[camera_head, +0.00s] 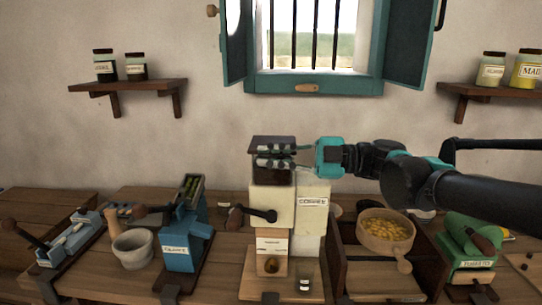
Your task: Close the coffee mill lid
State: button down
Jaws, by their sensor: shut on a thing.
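The coffee mill (272,208) stands on a wooden board in the middle of the counter. It is a cream box with a dark crank handle (252,215) at its front and a small opening at its base. Its dark brown lid (272,142) stands up above the top of the box. My gripper (276,155) reaches in from the right, with its fingers level across the lid's face. It is shut on the lid. The fingers hide part of the lid, and the lid's hinge is not clear to see.
Left of the mill stand a blue mill (182,245) and a stone mortar (133,250). To the right are a wooden bowl of yellow pieces (386,232) and a green machine (470,245). A small jar (304,277) stands at the mill's base. Open window shutters (408,45) hang above.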

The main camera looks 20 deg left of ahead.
jog(key=c, duration=1.7)
grip_release()
jog(key=shift+w+f, duration=0.1)
jog(key=shift+f, duration=0.2)
jog(key=v, duration=1.2)
jog(key=shift+w+r, duration=0.1)
jog(key=shift+r, duration=0.1)
